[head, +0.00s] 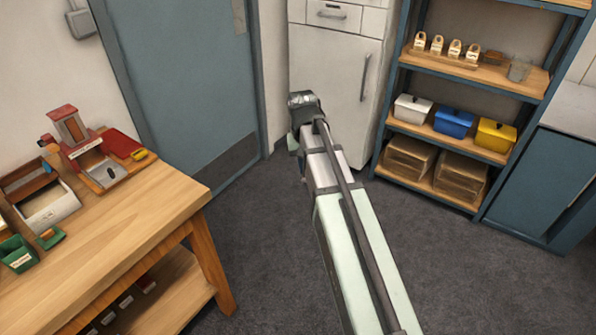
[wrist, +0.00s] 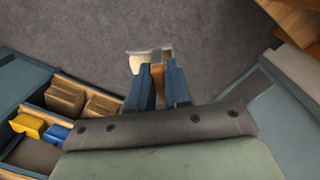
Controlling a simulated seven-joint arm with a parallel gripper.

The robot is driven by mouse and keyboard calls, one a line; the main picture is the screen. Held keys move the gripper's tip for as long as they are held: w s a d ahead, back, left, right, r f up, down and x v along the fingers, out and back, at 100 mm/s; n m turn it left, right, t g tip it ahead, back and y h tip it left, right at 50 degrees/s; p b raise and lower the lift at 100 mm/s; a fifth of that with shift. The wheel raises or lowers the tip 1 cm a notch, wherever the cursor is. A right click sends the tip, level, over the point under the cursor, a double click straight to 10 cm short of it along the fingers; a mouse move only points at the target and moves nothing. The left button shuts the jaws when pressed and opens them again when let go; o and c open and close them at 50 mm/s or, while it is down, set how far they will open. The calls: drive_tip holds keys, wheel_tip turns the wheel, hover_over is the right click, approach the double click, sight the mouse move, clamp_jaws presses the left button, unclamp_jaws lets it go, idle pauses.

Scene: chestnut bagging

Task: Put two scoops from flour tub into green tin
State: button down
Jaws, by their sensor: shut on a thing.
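My gripper (wrist: 157,85) is shut on the brown handle of a scoop (wrist: 150,62), seen in the wrist view. The scoop's pale head sticks out beyond the fingertips, above the grey floor. I cannot tell whether the pale colour in it is flour. In the head view the gripper and scoop are hidden at the far end of my arm. A green tin (head: 18,254) with a pale label stands open at the left edge of the wooden table. An open container with a whitish inside (head: 49,211) stands behind it; I cannot tell whether it is the flour tub.
The wooden table (head: 170,201) also bears a red device (head: 72,128) and a small green piece (head: 50,237). A shelf at the right holds white (head: 412,109), blue (head: 453,123) and yellow (head: 495,135) boxes. Open carpet (head: 270,240) lies between table and shelf.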

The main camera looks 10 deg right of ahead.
wheel_tip(320, 180, up, 5)
drive_tip(key=w+a, duration=0.2)
drive_tip(key=a, duration=0.1)
drive_tip(key=s+a+r+n, duration=0.1)
drive_tip(key=a+r, duration=0.1)
drive_tip(key=a, duration=0.7)
drive_tip(key=a+r, duration=0.3)
drive_tip(key=a, duration=0.7)
drive_tip(key=s+a+n, duration=0.1)
drive_tip(key=s+a, duration=0.5)
drive_tip(key=a, duration=1.3)
drive_tip(key=s+a+n+y, duration=0.1)
drive_tip(key=s+a, duration=0.5)
drive_tip(key=a, duration=1.3)
drive_tip(key=s+a+r+n, duration=0.1)
drive_tip(key=s+a, duration=0.6)
drive_tip(key=a, duration=1.2)
drive_tip(key=shift+a+n+y, duration=0.3)
drive_tip(key=shift+w+d+f+m+g+y, duration=0.15)
drive_tip(key=shift+w+d+f+g+y, duration=0.15)
drive_tip(key=shift+d+y, duration=0.85)
drive_tip(key=shift+w+d+f+m+g+y, duration=0.2)
drive_tip(key=shift+d+g+y, duration=0.25)
drive_tip(key=shift+y, duration=1.25)
drive_tip(key=shift+w+d+f+m+g+y, duration=0.15)
drive_tip(key=shift+d+f+g+y, duration=0.1)
drive_tip(key=shift+d+y, duration=0.95)
drive_tip(key=shift+a+y, duration=0.25)
